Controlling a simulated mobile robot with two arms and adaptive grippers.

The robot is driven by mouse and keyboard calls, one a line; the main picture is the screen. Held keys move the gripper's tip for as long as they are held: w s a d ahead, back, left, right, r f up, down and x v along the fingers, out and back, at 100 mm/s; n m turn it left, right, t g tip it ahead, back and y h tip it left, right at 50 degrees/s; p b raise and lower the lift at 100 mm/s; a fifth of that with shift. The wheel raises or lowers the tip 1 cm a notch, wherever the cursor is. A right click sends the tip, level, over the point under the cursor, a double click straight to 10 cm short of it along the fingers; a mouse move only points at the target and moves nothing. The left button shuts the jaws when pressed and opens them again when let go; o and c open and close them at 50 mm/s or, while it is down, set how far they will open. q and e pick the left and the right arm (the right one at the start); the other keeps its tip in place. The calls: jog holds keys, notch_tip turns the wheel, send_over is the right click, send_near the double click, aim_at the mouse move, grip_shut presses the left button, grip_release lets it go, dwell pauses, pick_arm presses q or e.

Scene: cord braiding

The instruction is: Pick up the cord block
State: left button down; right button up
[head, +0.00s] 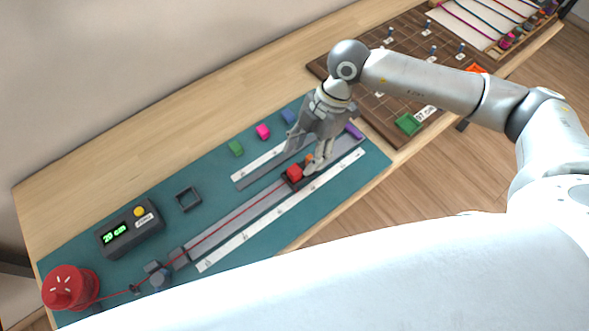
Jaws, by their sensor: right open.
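A red cord (215,233) runs along the rail from the red spool (70,287) toward this holder. My right gripper (303,161) is open just above and behind the red block, with its fingers pointing down. One finger is close to the block's right side; I cannot tell if it touches. A small orange piece shows by that finger. My left gripper is not in view.
A display box (130,229) and a small square frame (188,199) stand at left. A brown board (385,110) with pegs lies at right.

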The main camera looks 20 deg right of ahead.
aim_at(295, 169)
jog(key=p+x, duration=0.1)
jog(key=x, duration=0.1)
jog(key=p+x, duration=0.1)
jog(key=x, duration=0.2)
jog(key=shift+w+a, duration=0.1)
jog(key=shift+w, duration=0.15)
jog(key=shift+a+f, duration=0.1)
jog(key=shift+f, duration=0.15)
jog(key=c, duration=1)
